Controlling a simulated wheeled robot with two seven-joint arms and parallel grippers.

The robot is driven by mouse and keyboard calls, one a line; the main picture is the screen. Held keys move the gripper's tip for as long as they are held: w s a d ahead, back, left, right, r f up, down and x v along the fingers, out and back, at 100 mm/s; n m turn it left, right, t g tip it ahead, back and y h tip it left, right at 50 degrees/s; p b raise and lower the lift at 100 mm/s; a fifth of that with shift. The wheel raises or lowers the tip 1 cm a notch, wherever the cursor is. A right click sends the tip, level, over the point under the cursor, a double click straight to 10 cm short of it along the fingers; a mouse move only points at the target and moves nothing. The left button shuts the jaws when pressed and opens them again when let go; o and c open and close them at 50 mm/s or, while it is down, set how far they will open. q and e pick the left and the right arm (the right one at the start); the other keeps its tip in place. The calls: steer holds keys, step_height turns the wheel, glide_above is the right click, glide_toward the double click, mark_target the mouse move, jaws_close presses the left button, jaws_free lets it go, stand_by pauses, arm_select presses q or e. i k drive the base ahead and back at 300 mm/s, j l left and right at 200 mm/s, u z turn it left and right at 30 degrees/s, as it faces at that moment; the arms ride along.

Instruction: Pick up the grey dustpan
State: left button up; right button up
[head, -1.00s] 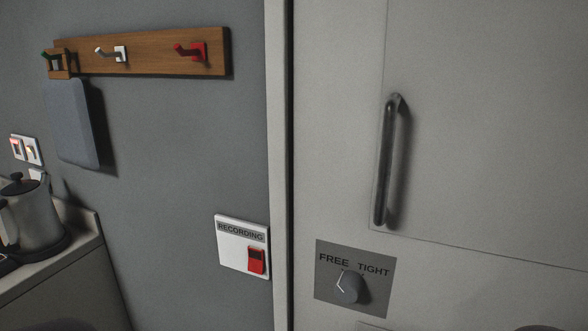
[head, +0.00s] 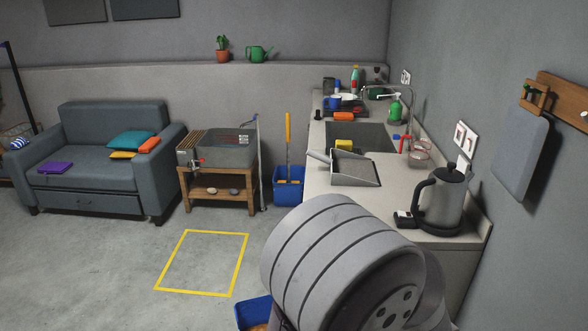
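The grey dustpan (head: 355,169) lies on the countertop, just in front of the sink, in the head view. Its pan is open at the top, and its short handle points to the left, reaching the counter's left edge. Nothing is holding it. Neither of my grippers shows in the head view. A large rounded grey part of my own arm fills the lower middle and covers the near counter front.
A kettle (head: 441,204) stands on the counter right of the dustpan. Behind the dustpan are the sink (head: 362,137) and its tap. A blue bucket (head: 289,186) stands on the floor left of the counter.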

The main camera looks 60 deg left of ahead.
mark_target(347, 168)
steer(key=u, duration=1.6)
steer(key=k+z, duration=0.2)
steer(key=z, duration=0.25)
steer(key=k+l+z, duration=0.15)
steer(key=z, duration=0.25)
steer(key=j+u, duration=0.1)
steer(key=j, duration=0.15)
steer(key=i+j+u, duration=0.25)
steer(key=j+u, duration=0.3)
steer(key=i+j+u, duration=0.2)
steer(key=u, duration=0.25)
steer(key=i+j+u, duration=0.2)
steer(key=u, duration=0.3)
steer(key=i+j+u, duration=0.2)
steer(key=u, duration=0.25)
steer(key=i+u, duration=0.45)
steer(key=i+j+u, duration=0.1)
steer(key=i, duration=0.55)
steer(key=i+j+u, duration=0.1)
steer(key=i+j, duration=0.15)
steer(key=i, duration=0.4)
steer(key=i+l+z, duration=0.25)
steer(key=i+z, duration=0.25)
steer(key=i+l+z, duration=0.15)
steer(key=i+z, duration=0.3)
steer(key=i+j+z, duration=0.1)
steer(key=i+z, duration=0.4)
steer(key=i+j+z, duration=0.2)
steer(key=i+z, duration=0.25)
steer(key=k, duration=0.05)
